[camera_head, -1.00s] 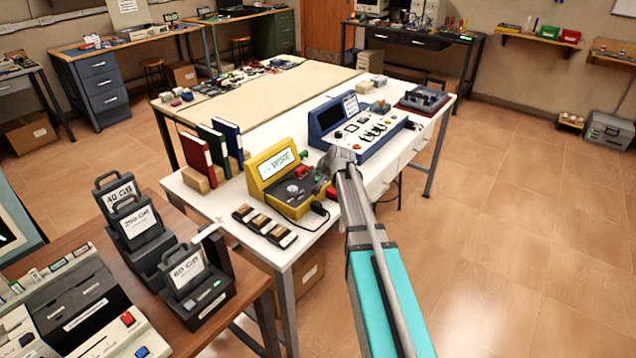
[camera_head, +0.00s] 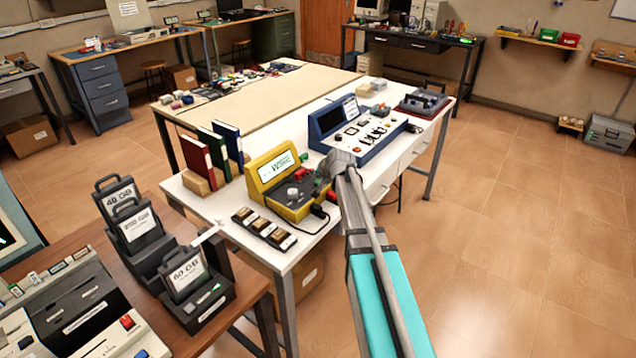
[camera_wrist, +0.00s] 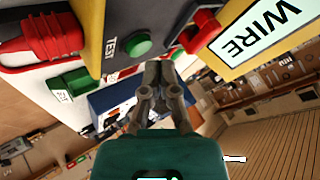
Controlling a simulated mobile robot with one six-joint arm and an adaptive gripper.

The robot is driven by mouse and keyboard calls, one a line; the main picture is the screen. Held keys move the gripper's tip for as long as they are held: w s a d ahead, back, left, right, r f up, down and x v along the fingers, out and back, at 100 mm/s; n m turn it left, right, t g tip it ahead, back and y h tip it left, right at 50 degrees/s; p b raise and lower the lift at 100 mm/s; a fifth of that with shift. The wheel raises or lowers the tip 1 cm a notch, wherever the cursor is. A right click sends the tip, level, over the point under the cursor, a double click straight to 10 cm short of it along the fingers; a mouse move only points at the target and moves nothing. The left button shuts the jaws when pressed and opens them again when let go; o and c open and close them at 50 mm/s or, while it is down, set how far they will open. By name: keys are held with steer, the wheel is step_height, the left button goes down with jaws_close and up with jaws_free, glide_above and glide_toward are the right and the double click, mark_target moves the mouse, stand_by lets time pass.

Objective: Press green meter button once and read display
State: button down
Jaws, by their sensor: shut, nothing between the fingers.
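The yellow meter (camera_head: 300,204) stands on the white table, with a raised display (camera_head: 277,168) that reads WIRE. The wrist view also shows the display (camera_wrist: 260,29), tilted, with the same word in dark letters on a pale panel. The round green button (camera_wrist: 138,44) sits on the meter's dark panel beside the label TEST. My gripper (camera_wrist: 160,72) is shut and empty, its fingertips just below and right of the green button in the wrist view. A clear contact does not show. In the head view my gripper (camera_head: 338,158) is at the meter's right side.
A blue instrument (camera_head: 352,130) stands right behind my gripper. Red, green and blue binders (camera_head: 195,158) stand left of the meter, and several small blocks in a dark tray (camera_head: 262,228) lie in front.

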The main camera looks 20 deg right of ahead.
mark_target(318, 183)
steer(key=shift+f+b, duration=0.9)
stand_by(1.5)
steer(key=shift+r, duration=0.2)
steer(key=shift+r+p, duration=0.75)
steer(key=shift+p, duration=0.2)
step_height(318, 183, up, 5)
steer(key=p, duration=0.5)
stand_by(1.0)
steer(key=s+a+f+n+g+p, duration=0.1)
steer(key=s+a+n+g, duration=0.1)
steer(key=s, duration=0.9)
steer(key=s+a+f+n+g+h, duration=0.1)
steer(key=s+a+g, duration=0.3)
steer(key=s, duration=0.7)
steer(key=s+a+f+n+g+h+p, duration=0.1)
steer(key=s+a+n+g, duration=0.2)
steer(key=s, duration=0.7)
steer(key=shift+s+a+n+p, duration=0.3)
steer(key=shift+s+a, duration=0.1)
steer(key=shift+a, duration=0.35)
